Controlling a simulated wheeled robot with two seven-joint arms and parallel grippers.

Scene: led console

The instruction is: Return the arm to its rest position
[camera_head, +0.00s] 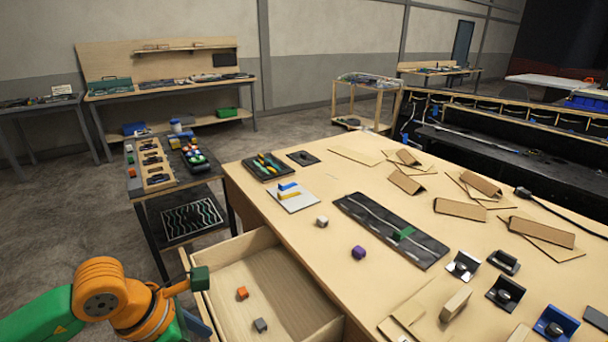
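My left arm (100,300), orange and green, comes in at the bottom left. Its end, with my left gripper (194,298), is beside the left wall of the open drawer (235,248). A dark green block-like piece (200,278) shows at that end; I cannot tell whether it is a fingertip or a held thing. A blue-grey piece shows just below it. Whether the fingers are open or shut is unclear. My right arm and gripper are not in view.
The drawer holds an orange cube (242,293) and a grey cube (260,325). On the wooden table (330,174) are a white cube (322,221), a purple piece (358,252), a long dark panel (388,228) and cardboard pieces. A dark cart (150,213) stands left. Floor between is clear.

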